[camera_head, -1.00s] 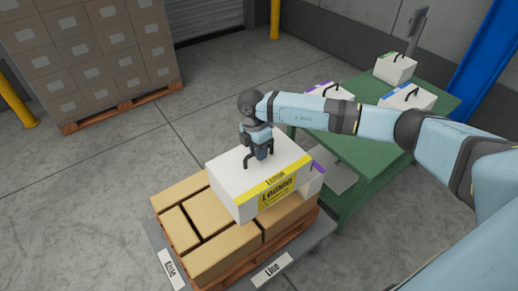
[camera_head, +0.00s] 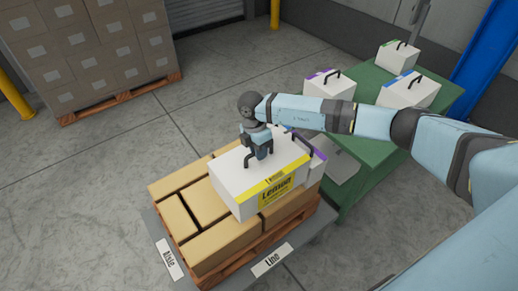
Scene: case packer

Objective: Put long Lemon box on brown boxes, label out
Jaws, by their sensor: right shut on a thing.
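The long Lemon box (camera_head: 245,187) is white with a yellow Lemon label on its lower-right face, towards the Line sign. My right gripper (camera_head: 258,150) is shut on its black top handle. The box is upright over the brown boxes (camera_head: 222,245), at the right part of their top layer. I cannot tell whether it touches them or hangs just above. A white box with a purple stripe (camera_head: 318,157) is right behind it, partly hidden by the Lemon box and my arm. My left gripper is not in view.
A green table (camera_head: 375,150) at right holds several white handled boxes. A tall carton stack (camera_head: 95,50) stands back left. Floor at left is clear.

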